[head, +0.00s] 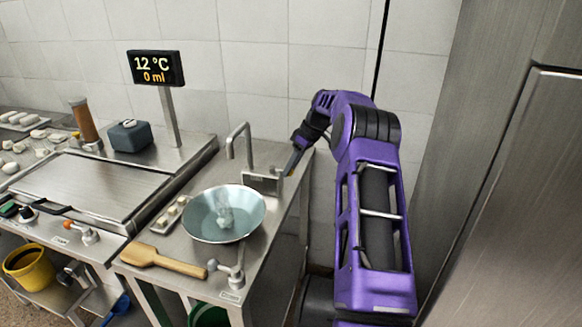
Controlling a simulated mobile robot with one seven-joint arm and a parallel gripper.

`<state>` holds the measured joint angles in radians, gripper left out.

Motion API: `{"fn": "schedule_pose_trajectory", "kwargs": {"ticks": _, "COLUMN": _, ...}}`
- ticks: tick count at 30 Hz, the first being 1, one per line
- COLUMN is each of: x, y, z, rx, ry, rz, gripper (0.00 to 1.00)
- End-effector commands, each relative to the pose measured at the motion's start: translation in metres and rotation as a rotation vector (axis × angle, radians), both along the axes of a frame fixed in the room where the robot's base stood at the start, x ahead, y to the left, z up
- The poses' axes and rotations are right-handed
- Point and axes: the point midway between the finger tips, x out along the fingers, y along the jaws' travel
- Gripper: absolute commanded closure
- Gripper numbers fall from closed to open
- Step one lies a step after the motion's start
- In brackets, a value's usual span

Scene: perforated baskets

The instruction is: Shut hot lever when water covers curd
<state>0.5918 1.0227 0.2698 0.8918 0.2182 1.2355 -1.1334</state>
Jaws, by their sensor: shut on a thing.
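A wide metal bowl (190,225) stands on the steel counter under the bent tap (232,140). A pale lump, likely the curd (226,217), sits in its middle; the bowl looks bluish inside, but I cannot tell whether water covers the lump. A lever with an orange-red tip (72,227) is on the left counter's front. A grey lever (237,272) is at the right counter's front corner. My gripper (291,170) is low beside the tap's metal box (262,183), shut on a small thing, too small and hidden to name.
A display (156,68) reads 12 °C and 0 ml. A wooden paddle (165,262) and a small tray (170,213) lie left of the bowl. A yellow bucket (28,267) is low at left. A tall steel cabinet (510,200) bounds the right side.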

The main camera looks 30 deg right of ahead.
Motion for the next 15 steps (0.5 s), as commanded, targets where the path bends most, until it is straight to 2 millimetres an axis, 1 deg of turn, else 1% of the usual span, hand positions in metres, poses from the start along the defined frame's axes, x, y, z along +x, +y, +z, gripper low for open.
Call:
{"fn": "schedule_pose_trajectory", "kwargs": {"ticks": 7, "x": -0.0005, "y": -0.0018, "z": -0.0009, "rx": -0.004, "ry": 0.000, "rz": -0.001, "gripper": 1.00}}
{"fn": "schedule_pose_trajectory", "kwargs": {"ticks": 8, "x": -0.0005, "y": -0.0018, "z": -0.0009, "rx": -0.004, "ry": 0.000, "rz": -0.001, "gripper": 0.60}}
{"fn": "schedule_pose_trajectory", "kwargs": {"ticks": 12, "x": -0.0003, "y": -0.0014, "z": -0.0006, "rx": -0.003, "ry": 0.001, "rz": 0.000, "gripper": 0.35}}
{"fn": "schedule_pose_trajectory", "kwargs": {"ticks": 15, "x": -0.0001, "y": -0.0009, "z": -0.0004, "rx": -0.002, "ry": 0.000, "rz": -0.001, "gripper": 0.34}}
